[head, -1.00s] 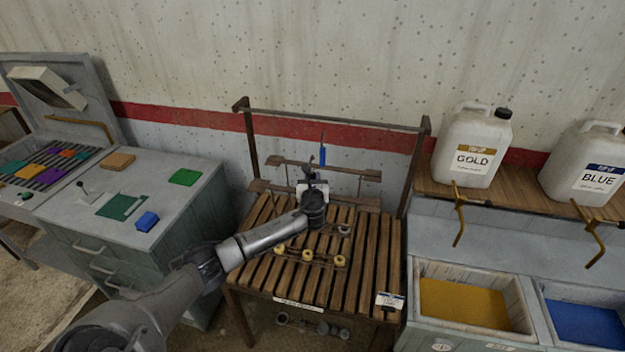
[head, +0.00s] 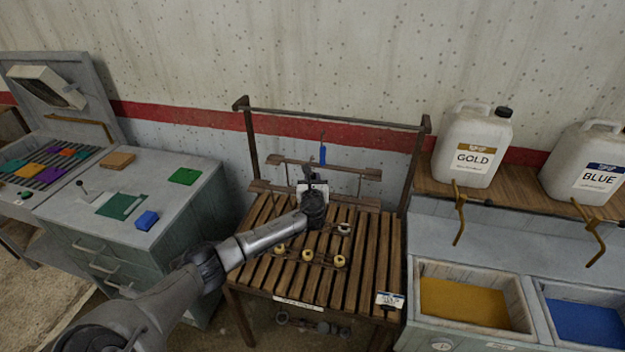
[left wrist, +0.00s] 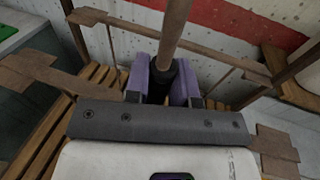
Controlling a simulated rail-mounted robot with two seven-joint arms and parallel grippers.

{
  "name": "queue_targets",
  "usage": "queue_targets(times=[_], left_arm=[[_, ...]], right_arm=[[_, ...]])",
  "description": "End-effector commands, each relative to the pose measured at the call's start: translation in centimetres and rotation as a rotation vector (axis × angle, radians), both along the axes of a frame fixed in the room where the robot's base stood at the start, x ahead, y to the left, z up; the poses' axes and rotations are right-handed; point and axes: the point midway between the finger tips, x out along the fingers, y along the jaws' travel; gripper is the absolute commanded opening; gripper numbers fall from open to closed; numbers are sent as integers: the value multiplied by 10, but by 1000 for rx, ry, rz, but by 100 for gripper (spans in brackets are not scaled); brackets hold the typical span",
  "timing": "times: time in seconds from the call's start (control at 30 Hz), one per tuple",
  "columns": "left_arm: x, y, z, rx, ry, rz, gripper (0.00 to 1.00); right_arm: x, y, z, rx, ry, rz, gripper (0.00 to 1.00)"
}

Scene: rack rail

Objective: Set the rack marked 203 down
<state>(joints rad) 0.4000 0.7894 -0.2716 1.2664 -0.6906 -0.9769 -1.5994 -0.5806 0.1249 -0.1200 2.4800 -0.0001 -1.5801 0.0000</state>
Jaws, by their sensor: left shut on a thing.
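The rack, a brown metal frame (head: 345,170) with a far and a near crossbar and an upright post, stands over the back of the slatted wooden table (head: 262,268). No number 203 is readable on it. My left gripper (head: 312,176) is at its middle, partly hidden by my arm. In the left wrist view the purple-grey fingers (left wrist: 165,82) are shut around the brown post (left wrist: 174,35). The rack's far crossbar (left wrist: 215,58) also shows there. I cannot tell whether the rack touches the slats. My right gripper is not in view.
Yellow rings (head: 340,261) on a dark bar lie on the table's front half. A brown overhead rail (head: 335,123) with posts stands at the back. A grey cabinet (head: 160,215) is left; gold (head: 460,302) and blue (head: 583,322) tubs are right. Front side slats are bare.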

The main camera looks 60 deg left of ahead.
Motion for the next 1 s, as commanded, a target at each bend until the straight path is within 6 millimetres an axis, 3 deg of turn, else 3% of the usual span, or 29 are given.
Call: queue_targets(times=[0.13, 0.17, 0.4, 0.6, 1.0], left_arm=[[0, 0, 0, 2, -2, 0, 0], [0, 0, 0, 2, -2, 0, 26], [0, 0, -1, 1, -1, 0, 49], [0, 0, -1, 1, -1, 0, 53], [0, 0, -2, 1, 1, 0, 92]], right_arm=[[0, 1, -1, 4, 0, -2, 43], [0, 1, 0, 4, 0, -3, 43], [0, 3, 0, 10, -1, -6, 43], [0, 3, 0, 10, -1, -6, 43], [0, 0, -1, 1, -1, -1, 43]])
